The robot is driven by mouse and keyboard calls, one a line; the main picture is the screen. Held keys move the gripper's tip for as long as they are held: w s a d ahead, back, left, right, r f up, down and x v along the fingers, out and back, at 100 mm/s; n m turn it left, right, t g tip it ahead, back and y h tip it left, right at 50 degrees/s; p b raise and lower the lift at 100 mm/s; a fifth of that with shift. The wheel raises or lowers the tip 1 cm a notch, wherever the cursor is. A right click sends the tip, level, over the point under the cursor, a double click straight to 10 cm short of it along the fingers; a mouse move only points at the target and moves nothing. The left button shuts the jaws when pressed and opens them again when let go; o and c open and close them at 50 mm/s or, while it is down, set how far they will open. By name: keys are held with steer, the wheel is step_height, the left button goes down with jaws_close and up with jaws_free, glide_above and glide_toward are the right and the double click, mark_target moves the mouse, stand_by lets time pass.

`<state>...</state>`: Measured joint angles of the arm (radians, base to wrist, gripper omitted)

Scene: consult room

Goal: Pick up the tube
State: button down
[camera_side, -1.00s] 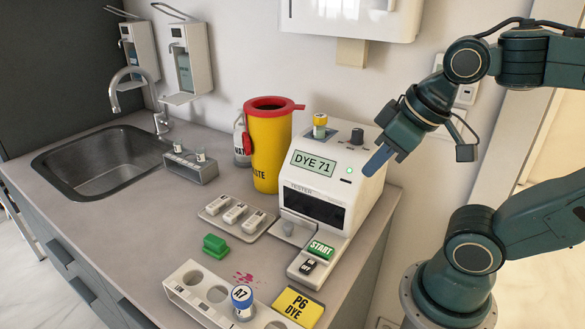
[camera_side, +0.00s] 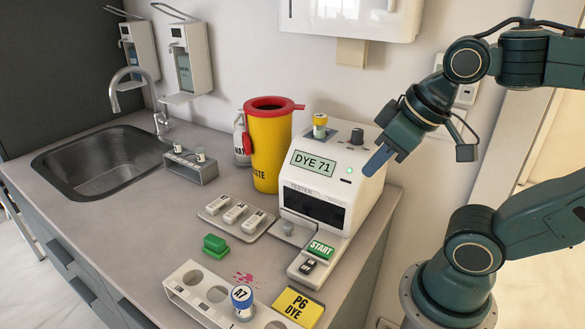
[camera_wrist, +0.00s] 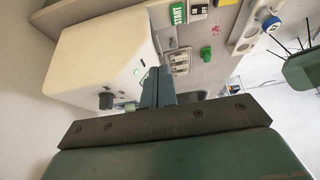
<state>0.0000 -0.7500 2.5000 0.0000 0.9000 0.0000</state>
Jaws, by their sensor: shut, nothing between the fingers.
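A tube with a blue cap marked A7 (camera_side: 242,301) stands upright in the white rack (camera_side: 184,296) at the front of the counter. Its blue cap also shows at the upper right of the wrist view (camera_wrist: 270,23). Another small tube with a yellow cap (camera_side: 320,126) stands upright on top of the tester (camera_side: 345,190). My gripper (camera_side: 374,164) is shut and empty, above the tester's right side and well away from the blue-capped tube. In the wrist view its fingers (camera_wrist: 157,86) are together, pointing over the counter.
A green block (camera_side: 215,250), a tray of small vials (camera_side: 214,219), a START button (camera_side: 321,249) and a yellow P6 DYE card (camera_side: 297,306) lie around the tester. A yellow waste bin (camera_side: 266,150) stands behind. A sink (camera_side: 98,165) is at the left.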

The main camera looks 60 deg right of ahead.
stand_by(0.3)
steer(key=c, duration=1)
jaws_free()
steer(key=shift+c, duration=0.2)
step_height(320, 180, up, 7)
steer(key=m+g+h, duration=0.2)
steer(key=m+g, duration=0.3)
steer(key=m, duration=1)
glide_above(319, 117)
steer(key=shift+s+a, duration=0.15)
steer(key=shift+s, duration=0.15)
steer(key=shift+w+m+y, duration=0.3)
steer(key=shift+m, duration=0.1)
